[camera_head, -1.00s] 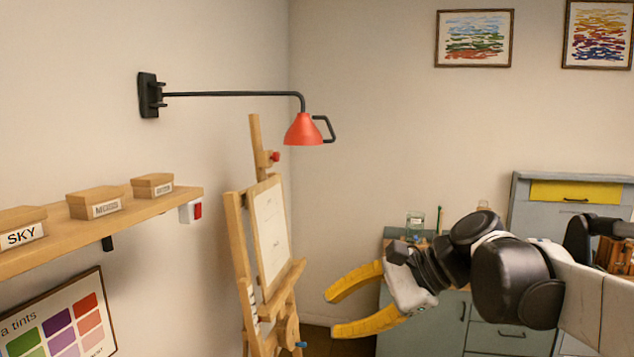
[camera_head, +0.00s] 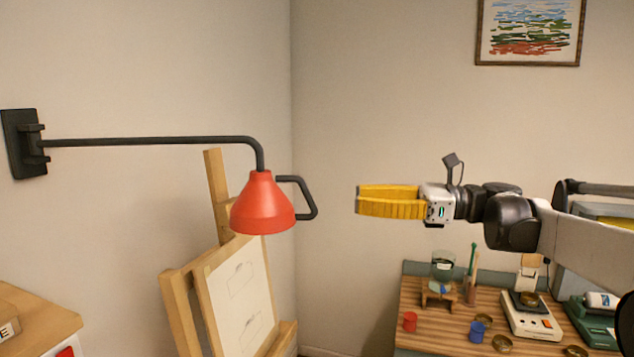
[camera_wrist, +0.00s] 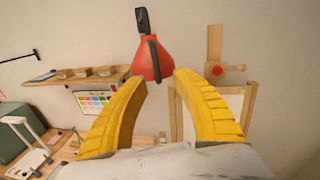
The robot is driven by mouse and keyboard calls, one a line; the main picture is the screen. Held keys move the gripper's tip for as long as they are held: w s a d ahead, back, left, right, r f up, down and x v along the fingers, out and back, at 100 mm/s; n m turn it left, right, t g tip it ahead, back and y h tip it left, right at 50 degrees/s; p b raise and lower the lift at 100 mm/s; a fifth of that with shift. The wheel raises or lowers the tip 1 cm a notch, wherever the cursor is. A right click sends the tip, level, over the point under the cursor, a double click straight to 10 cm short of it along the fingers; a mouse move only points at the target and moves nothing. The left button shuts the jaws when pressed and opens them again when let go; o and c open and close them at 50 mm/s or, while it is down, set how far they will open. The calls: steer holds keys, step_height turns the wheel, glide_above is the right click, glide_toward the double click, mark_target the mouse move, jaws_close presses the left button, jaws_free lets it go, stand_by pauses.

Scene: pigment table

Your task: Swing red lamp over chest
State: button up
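The red lamp (camera_head: 263,205) hangs from a black wall arm (camera_head: 150,141) fixed to a bracket on the left wall. A black loop handle (camera_head: 303,197) sticks out from the right side of its shade. My gripper (camera_head: 358,202) has yellow fingers and points left toward the handle, with a gap between them in the picture. In the wrist view the lamp (camera_wrist: 152,62) and its handle (camera_wrist: 155,58) appear beyond and between my open fingertips (camera_wrist: 160,78). Nothing is held. I cannot make out which piece is the chest.
A wooden easel (camera_head: 186,305) stands behind and below the lamp. A wooden-topped worktable (camera_head: 450,325) at lower right carries jars, small pots and a scale (camera_head: 532,315). A shelf corner (camera_head: 40,325) juts in at lower left. The space between handle and fingertips looks clear.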

mark_target(308, 197)
steer(key=a, duration=0.3)
steer(key=a+p, duration=0.1)
steer(key=a, duration=0.3)
steer(key=w+a+p, duration=0.1)
steer(key=a, duration=0.2)
steer(key=shift+a, duration=0.35)
steer(key=shift+w, duration=0.1)
jaws_close()
